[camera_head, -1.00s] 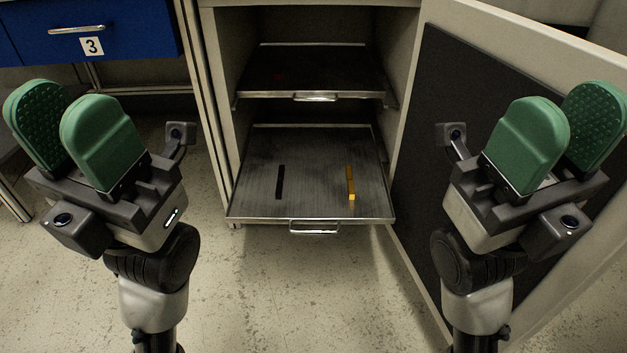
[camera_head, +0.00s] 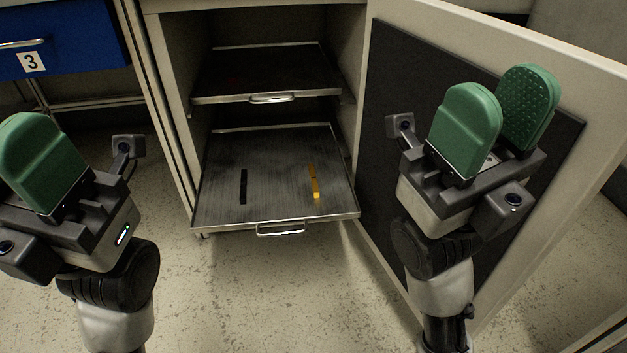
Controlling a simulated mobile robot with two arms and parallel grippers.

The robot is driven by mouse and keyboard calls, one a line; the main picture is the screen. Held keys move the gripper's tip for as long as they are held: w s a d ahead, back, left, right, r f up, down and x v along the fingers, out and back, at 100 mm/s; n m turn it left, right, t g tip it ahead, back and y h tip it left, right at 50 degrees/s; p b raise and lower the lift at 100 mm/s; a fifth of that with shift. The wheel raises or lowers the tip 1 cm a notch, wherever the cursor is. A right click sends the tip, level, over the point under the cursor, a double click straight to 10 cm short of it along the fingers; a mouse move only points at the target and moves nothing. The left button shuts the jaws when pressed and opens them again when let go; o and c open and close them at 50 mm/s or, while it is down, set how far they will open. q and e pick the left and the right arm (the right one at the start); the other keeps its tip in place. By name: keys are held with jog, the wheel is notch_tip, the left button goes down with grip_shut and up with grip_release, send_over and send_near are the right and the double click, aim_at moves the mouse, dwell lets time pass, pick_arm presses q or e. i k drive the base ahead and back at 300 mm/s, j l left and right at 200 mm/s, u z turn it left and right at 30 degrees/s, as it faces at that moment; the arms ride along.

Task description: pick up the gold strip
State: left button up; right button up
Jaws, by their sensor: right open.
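The gold strip (camera_head: 314,182) lies on the pulled-out lower tray (camera_head: 275,213) of the cabinet, on the right half of the tray. It is a thin bar running from front to back. My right gripper (camera_head: 497,105) is open and empty, with its green fingers pointing up, in front of the open cabinet door and well to the right of the strip. My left gripper (camera_head: 40,160) is at the left edge, far from the strip. Only one of its green fingers shows; the other is out of the picture.
A black strip (camera_head: 243,187) lies on the same tray, left of the gold one. An upper tray (camera_head: 265,72) sits above it. The open cabinet door (camera_head: 375,120) stands on the right. A blue drawer marked 3 (camera_head: 70,35) is at the upper left. The floor in front is clear.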

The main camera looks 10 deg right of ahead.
aim_at(311, 167)
jog(key=i+j, duration=0.35)
jog(key=i+j+z, duration=0.1)
jog(key=i+j, duration=0.25)
jog(key=j, duration=0.2)
jog(key=i+j, duration=0.35)
jog(key=j, duration=0.15)
